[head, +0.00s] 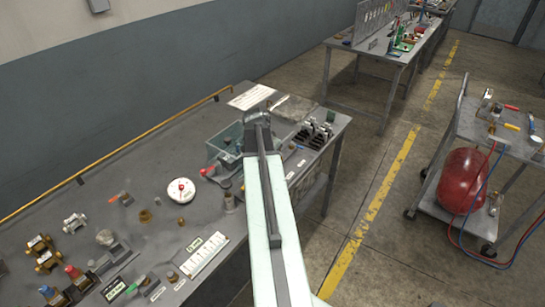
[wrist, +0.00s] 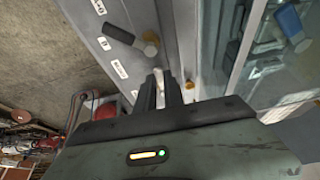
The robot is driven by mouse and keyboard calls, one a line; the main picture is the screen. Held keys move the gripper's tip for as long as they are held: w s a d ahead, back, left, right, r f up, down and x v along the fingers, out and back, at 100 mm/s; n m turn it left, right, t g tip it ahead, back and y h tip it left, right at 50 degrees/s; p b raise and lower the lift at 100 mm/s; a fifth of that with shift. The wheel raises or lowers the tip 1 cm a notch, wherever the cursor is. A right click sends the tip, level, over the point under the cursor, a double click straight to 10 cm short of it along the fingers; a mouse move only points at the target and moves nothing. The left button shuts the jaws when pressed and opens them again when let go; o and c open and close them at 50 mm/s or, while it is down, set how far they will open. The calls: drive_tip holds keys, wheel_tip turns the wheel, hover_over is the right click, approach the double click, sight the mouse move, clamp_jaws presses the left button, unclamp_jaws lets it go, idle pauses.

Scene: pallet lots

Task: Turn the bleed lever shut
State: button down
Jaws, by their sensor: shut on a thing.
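In the wrist view my gripper (wrist: 164,92) is shut on a small pale piece (wrist: 158,76) at the bench's front strip. Only a sliver of the piece shows between the dark fingers. I cannot tell for sure whether it is the bleed lever. A small valve with a dark handle (wrist: 118,34) and a brass body (wrist: 150,46) sits just beyond the fingertips, apart from them. In the head view my arm covers the fingers and what they hold.
The grey bench (head: 150,235) carries a white round gauge (head: 181,190), a red-handled fitting (head: 208,171), a teal bin (head: 226,143) and several brass fittings. A cart with a red tank (head: 465,180) stands to the right. The floor between is clear.

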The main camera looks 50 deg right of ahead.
drive_tip(key=c, duration=1.5)
unclamp_jaws()
drive_tip(key=shift+o, duration=0.2)
drive_tip(key=p+v, duration=0.7)
drive_tip(key=shift+r, duration=0.4)
drive_tip(key=shift+a, duration=0.15)
